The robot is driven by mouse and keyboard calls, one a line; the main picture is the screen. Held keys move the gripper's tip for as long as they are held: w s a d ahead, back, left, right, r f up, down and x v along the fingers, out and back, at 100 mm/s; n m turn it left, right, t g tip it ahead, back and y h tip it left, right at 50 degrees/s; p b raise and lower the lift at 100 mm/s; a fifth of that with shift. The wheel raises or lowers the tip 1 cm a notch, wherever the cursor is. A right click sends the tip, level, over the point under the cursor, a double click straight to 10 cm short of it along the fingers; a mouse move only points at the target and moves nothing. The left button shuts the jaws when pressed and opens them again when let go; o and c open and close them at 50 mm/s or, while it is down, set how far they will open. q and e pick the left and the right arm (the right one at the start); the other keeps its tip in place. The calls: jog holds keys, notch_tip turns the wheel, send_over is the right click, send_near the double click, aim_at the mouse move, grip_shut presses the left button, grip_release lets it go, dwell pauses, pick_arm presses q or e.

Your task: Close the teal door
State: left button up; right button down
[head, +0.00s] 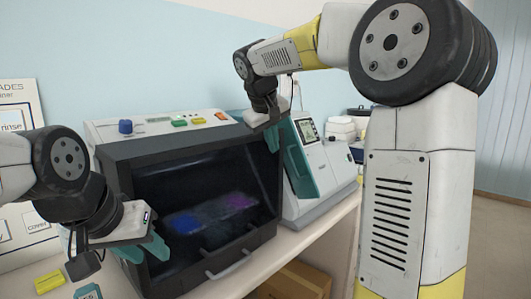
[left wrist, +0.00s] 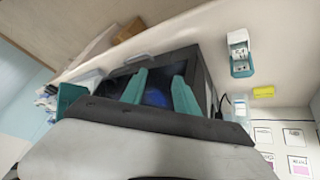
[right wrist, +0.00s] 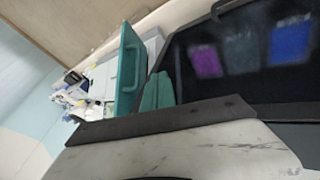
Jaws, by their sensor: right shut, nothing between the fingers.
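The teal door (head: 301,168) stands swung open at the front of the white machine (head: 325,180), right of the dark-fronted unit. The right wrist view shows the door (right wrist: 128,72) with its handle, the white machine behind it. My right gripper (head: 273,140) is shut and empty, beside the door's left side; its teal fingers (right wrist: 158,88) look close to the door, but I cannot tell whether they touch. My left gripper (head: 147,250) is open and empty before the dark unit's left side. Its spread fingers show in the left wrist view (left wrist: 159,80), with the door (left wrist: 69,98) far left.
The dark unit (head: 125,160) has a window showing blue and purple items, and a front handle (head: 230,265). A yellow block (head: 48,280) and teal-and-white holder (head: 88,292) lie at front left. White containers (head: 341,127) stand behind. A cardboard box (head: 296,281) sits below the bench.

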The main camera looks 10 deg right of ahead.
jog(key=w+d+f, duration=0.5)
jog(key=w+f, duration=0.1)
jog(key=f, duration=0.1)
jog(key=shift+d, duration=0.35)
jog(key=shift+d, duration=0.1)
